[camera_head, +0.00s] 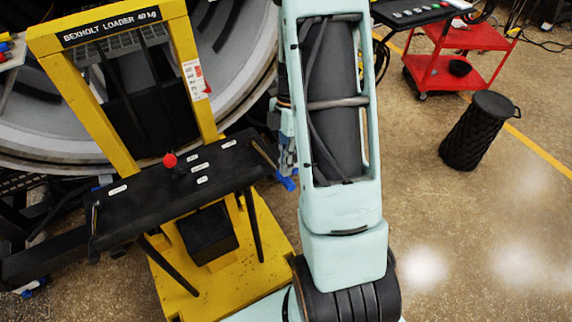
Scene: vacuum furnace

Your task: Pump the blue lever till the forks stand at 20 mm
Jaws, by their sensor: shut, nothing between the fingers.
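The yellow loader (160,268), labelled "BEXHOLT LOADER 40 kg", stands at left before a large round metal chamber. The lever's blue end (288,183) sticks out at the right of the loader's black top (140,198), sloping down to the right. My gripper (286,164) shows only in part at the left edge of my pale green arm; it is shut and empty, just above the blue end. I cannot tell whether they touch. The forks cannot be made out clearly, and no height reading is legible.
A red knob (170,160) stands up from the black top among small white labels. A red cart (450,62) and a black ribbed stool (478,132) stand at the right. The floor at lower right is clear.

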